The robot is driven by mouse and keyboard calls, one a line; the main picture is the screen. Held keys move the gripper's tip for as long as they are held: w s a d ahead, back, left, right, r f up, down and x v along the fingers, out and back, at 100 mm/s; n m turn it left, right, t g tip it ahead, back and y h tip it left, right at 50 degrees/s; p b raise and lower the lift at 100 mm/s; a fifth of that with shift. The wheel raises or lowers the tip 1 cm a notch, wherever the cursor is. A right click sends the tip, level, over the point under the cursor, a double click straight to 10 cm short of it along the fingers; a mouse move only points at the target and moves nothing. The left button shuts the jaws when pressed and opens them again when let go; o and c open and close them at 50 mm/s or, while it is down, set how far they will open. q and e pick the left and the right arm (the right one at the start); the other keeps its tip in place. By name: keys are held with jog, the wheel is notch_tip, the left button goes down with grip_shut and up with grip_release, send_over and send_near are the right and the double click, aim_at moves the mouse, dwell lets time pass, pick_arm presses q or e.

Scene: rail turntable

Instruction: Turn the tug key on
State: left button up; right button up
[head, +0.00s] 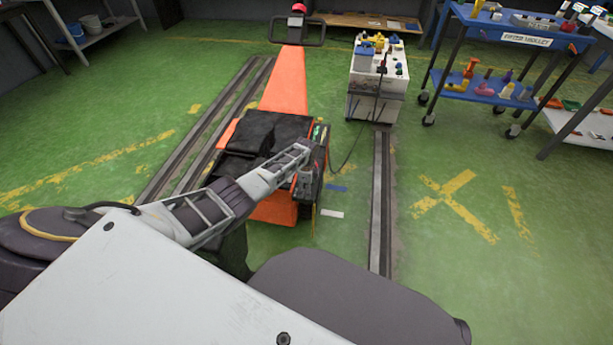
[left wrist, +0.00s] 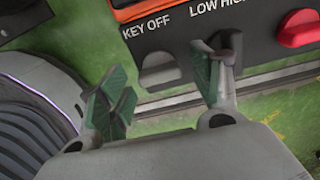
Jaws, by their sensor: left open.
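The orange tug (head: 288,80) stands in the middle of the head view, with a dark control panel on its right side. In the left wrist view the black panel (left wrist: 185,30) carries the labels "KEY OFF" and "LOW HIGH". A grey tab that looks like the key (left wrist: 158,70) sits under "KEY OFF". My left gripper (left wrist: 162,88) is open, its green-padded fingers either side of the tab's line. I see no contact with the tab, and its distance is hard to judge. In the head view my left gripper (head: 306,186) is beside the tug's right side. My right gripper is not in view.
A red knob (left wrist: 298,28) is right of the labels. A white cart (head: 377,85) with a cable stands behind the tug, and a blue trolley (head: 490,95) is at the right. Floor rails (head: 380,210) run alongside.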

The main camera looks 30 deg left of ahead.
pick_arm(q)
notch_tip(320, 180, up, 12)
jog(key=shift+f, duration=0.15)
dwell(0.9)
jog(key=shift+n, duration=0.3)
dwell(0.5)
